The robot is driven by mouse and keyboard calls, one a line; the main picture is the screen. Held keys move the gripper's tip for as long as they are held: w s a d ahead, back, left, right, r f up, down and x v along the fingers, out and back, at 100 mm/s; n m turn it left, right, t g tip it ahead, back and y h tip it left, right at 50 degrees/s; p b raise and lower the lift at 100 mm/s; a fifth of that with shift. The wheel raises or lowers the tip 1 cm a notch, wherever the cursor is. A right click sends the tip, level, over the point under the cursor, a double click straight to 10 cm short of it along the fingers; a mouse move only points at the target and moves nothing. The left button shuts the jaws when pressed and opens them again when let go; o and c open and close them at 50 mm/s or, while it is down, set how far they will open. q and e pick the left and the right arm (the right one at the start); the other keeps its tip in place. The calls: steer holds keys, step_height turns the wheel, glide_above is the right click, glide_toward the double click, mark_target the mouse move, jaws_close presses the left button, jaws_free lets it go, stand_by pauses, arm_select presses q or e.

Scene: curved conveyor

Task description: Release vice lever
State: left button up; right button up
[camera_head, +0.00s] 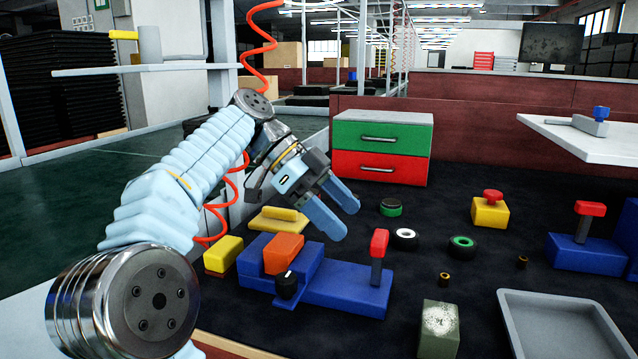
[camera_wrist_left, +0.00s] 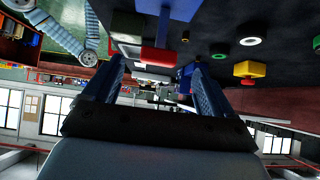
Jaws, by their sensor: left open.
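A blue vice (camera_head: 345,287) lies on the dark mat, with an orange block (camera_head: 284,254) on its left part and a black knob at its front. Its upright lever has a red handle (camera_head: 379,242) on a grey stem. My left gripper (camera_head: 345,218) is open and empty, above and to the left of the lever, apart from it. In the upside-down left wrist view, the red handle (camera_wrist_left: 156,57) shows ahead between the two fingers. My right gripper is not in view.
A second blue vice (camera_head: 575,252) with a red handle stands at the right. Also around are a yellow block with a red knob (camera_head: 490,211), rings, a grey tray (camera_head: 560,325), a greenish block (camera_head: 438,328), and a green-and-red drawer unit (camera_head: 382,147) behind.

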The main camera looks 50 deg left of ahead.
arm_select(q)
steer(key=p+v, duration=0.1)
steer(key=v, duration=0.4)
steer(key=shift+r, duration=0.1)
stand_by(0.4)
